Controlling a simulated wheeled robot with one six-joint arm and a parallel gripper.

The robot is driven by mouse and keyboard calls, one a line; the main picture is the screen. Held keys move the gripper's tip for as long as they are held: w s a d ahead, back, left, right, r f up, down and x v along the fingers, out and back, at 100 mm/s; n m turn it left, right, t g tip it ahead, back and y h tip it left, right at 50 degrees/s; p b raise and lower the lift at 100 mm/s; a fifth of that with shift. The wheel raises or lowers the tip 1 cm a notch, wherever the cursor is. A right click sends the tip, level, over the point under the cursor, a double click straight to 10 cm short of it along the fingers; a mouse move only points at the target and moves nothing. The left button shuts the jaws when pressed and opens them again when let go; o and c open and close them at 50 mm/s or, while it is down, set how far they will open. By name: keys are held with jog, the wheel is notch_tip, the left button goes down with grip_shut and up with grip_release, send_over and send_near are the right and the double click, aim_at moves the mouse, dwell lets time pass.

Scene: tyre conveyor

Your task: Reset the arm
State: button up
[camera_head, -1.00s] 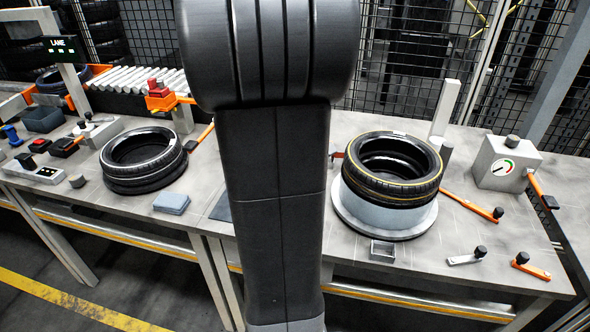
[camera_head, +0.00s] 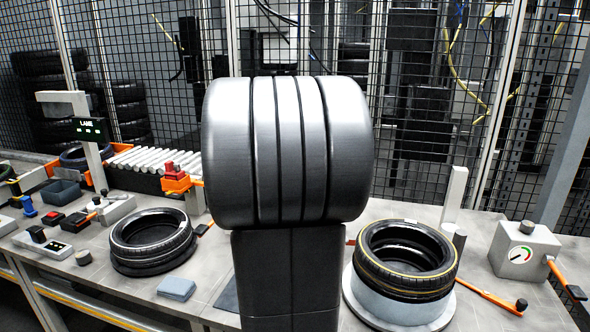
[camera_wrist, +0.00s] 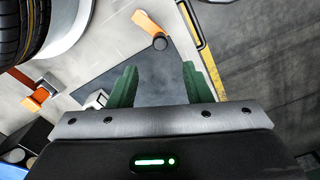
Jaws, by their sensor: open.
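My gripper (camera_wrist: 158,86) shows in the wrist view with its two green fingers apart and nothing between them. It is above the grey table, near its yellow-striped edge. In the head view, my own arm stands upright in the middle and hides the table's centre; the gripper is not visible there. A tyre with a yellow line (camera_head: 405,258) sits on a round pale stand (camera_head: 392,306) right of my arm. Part of a tyre (camera_wrist: 22,30) also shows at the upper left of the wrist view.
Another tyre (camera_head: 152,238) lies on the table (camera_head: 211,262) at left, near a blue-grey cloth (camera_head: 176,288). A roller conveyor (camera_head: 145,160) is behind it. A gauge box (camera_head: 522,252) stands at far right. An orange-handled lever (camera_wrist: 152,27) lies beyond my fingers. Wire mesh fencing closes the back.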

notch_tip(320, 180, down, 12)
jog(key=shift+r+b, duration=0.1)
jog(key=shift+b, duration=0.35)
jog(key=shift+r, duration=0.1)
